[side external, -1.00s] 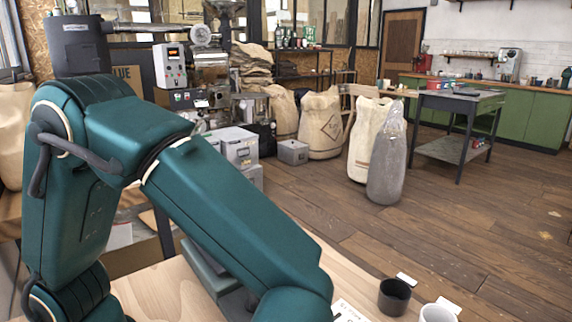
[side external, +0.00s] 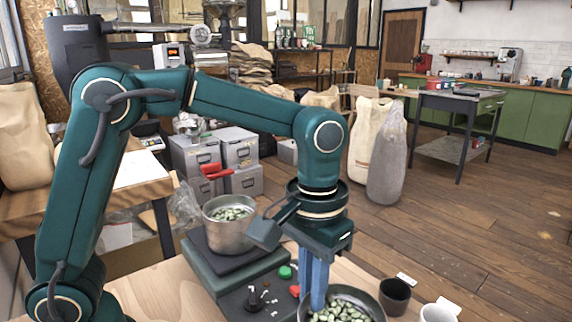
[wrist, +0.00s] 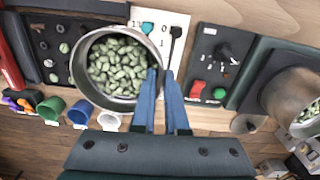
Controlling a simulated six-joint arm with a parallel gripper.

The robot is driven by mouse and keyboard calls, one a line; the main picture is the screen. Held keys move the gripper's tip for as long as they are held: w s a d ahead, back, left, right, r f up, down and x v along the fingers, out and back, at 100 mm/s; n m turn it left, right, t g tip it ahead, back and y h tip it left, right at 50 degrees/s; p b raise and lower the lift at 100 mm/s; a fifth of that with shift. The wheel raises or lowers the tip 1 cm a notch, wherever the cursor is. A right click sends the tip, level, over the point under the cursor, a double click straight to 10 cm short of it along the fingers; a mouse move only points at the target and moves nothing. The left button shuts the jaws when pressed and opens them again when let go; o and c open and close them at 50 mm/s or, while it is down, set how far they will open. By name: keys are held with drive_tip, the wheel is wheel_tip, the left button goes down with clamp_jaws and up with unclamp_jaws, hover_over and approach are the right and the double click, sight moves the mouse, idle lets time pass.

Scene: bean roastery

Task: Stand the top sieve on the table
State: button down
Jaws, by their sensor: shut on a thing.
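A round metal sieve (side external: 376,300) full of pale green beans is at the bottom edge of the side view, partly cut off. In the wrist view this sieve (wrist: 77,70) is round and open, with beans inside. My gripper (wrist: 162,72) is shut on its wall, one blue finger inside the rim and one outside. In the side view my gripper (side external: 318,300) points straight down. The sieve looks level; I cannot tell whether its bottom touches the table (side external: 150,296). A second metal vessel (side external: 228,238) with beans stands on a dark base.
The dark base (side external: 200,262) has a control panel with a green button (side external: 285,271) and a red one. A dark cup (side external: 394,297) and a white cup (side external: 437,313) stand right of the sieve. Several coloured cups and a dark tray (wrist: 50,57) lie left in the wrist view.

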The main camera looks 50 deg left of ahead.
drive_tip(key=w+a+n, duration=0.5)
drive_tip(key=w+a, duration=0.3)
drive_tip(key=w, duration=0.2)
drive_tip(key=w+a+f+n, duration=0.2)
drive_tip(key=a+n, duration=0.1)
drive_tip(key=a, duration=0.4)
drive_tip(key=w+a+f+n, duration=0.2)
drive_tip(key=a+n, duration=0.1)
drive_tip(key=a, duration=0.4)
drive_tip(key=shift+w+d+f, duration=0.1)
drive_tip(key=shift+f, duration=1.8)
drive_tip(key=shift+w+d+f, duration=0.1)
drive_tip(key=shift+f, duration=1.8)
drive_tip(key=shift+f, duration=0.1)
drive_tip(key=c, duration=1.2)
unclamp_jaws()
drive_tip(key=shift+s, duration=0.1)
